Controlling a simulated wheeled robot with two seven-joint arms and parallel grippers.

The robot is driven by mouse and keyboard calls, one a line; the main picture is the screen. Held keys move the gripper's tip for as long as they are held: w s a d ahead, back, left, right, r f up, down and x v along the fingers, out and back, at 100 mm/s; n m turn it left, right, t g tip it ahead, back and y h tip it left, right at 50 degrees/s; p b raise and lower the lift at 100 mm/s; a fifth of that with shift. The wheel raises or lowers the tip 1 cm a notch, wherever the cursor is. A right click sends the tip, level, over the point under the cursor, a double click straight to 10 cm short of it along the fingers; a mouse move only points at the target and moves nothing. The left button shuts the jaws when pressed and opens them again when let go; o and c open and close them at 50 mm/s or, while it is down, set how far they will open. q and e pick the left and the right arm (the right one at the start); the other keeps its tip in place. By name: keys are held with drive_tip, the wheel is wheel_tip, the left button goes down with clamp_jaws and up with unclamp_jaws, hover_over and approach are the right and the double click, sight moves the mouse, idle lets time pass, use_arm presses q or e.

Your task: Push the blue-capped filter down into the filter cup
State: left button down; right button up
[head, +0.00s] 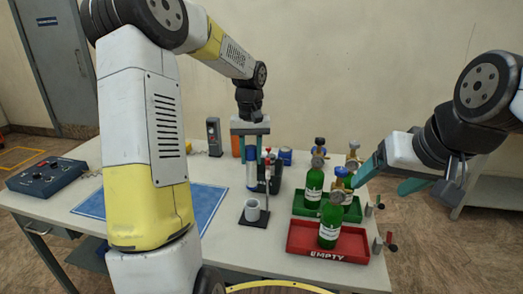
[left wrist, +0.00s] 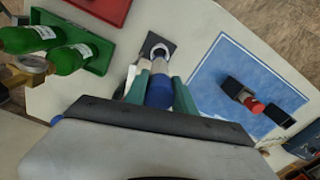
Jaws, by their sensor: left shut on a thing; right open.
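In the head view my left gripper (head: 250,140) points down over the table and is shut on the blue-capped filter (head: 251,175). The filter hangs upright above the small grey-white filter cup (head: 253,212), which stands on a dark square base. In the left wrist view the teal fingers grip the filter's blue cap (left wrist: 160,92) from both sides. The filter cup's dark base (left wrist: 155,42) shows beyond it; the filter partly hides the cup. I cannot tell whether the filter's lower end touches the cup. My right gripper (head: 384,180) is open and empty, right of the green bottles.
A blue mat (head: 207,200) lies on the left. A dark control box (head: 45,175) stands far left.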

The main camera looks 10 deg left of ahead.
sight(251, 170)
use_arm(q)
drive_tip(key=shift+f, duration=6.55)
drive_tip(key=c, duration=0.9)
unclamp_jaws()
drive_tip(key=shift+c, duration=0.2)
wheel_tip(251, 170, up, 8)
drive_tip(key=shift+f, duration=0.1)
